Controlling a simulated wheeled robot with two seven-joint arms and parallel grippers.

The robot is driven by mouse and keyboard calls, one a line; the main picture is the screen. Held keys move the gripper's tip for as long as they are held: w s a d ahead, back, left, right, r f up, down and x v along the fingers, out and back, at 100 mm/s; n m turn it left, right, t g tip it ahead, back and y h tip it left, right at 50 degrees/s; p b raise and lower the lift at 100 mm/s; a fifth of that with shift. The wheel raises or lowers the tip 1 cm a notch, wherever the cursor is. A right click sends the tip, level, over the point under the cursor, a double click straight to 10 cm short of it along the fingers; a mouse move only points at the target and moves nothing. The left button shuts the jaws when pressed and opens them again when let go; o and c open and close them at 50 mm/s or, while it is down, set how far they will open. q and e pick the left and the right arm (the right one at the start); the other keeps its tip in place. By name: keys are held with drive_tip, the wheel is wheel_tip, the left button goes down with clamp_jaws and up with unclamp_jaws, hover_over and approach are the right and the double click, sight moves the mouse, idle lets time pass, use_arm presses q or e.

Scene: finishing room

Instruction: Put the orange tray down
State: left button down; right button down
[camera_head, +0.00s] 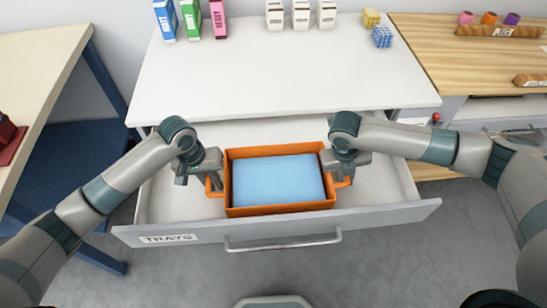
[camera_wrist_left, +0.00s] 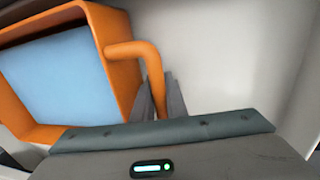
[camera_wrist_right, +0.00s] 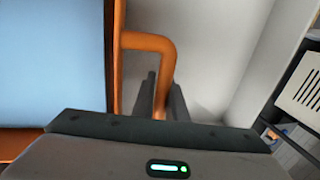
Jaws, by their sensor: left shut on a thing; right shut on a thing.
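The orange tray (camera_head: 281,210) with a light blue inside is in the open drawer labelled TRAYS (camera_head: 385,212), in the middle of the head view. I cannot tell whether it touches the drawer floor. My left gripper (camera_head: 211,185) is shut on the tray's left handle; the handle (camera_wrist_left: 140,50) shows between the fingers in the left wrist view. My right gripper (camera_head: 343,178) is shut on the right handle, which also shows in the right wrist view (camera_wrist_right: 150,42). Each gripper hides part of its handle.
A white worktop (camera_head: 270,70) lies above the drawer, with several cartons (camera_head: 300,14) and small yellow and blue blocks (camera_head: 382,37) at its back. A wooden bench (camera_head: 480,70) stands at the right, another table (camera_head: 40,70) at the left. The drawer has free room on both sides of the tray.

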use_arm(q)
drive_tip(key=shift+f, duration=0.25)
use_arm(e)
drive_tip(key=shift+f, duration=0.25)
use_arm(q)
drive_tip(key=c, duration=1.8)
unclamp_jaws()
use_arm(e)
drive_tip(key=c, duration=1.8)
unclamp_jaws()
use_arm(q)
drive_tip(key=shift+o, duration=0.2)
drive_tip(key=shift+r, duration=0.1)
use_arm(e)
drive_tip(key=shift+o, duration=0.2)
use_arm(q)
wheel_tip(320, 180, up, 12)
drive_tip(key=a, duration=0.2)
drive_tip(key=shift+s+a, duration=0.1)
use_arm(e)
drive_tip(key=shift+r, duration=0.15)
drive_tip(key=v, duration=1.1)
drive_tip(key=shift+r, duration=0.35)
drive_tip(key=shift+a, duration=0.1)
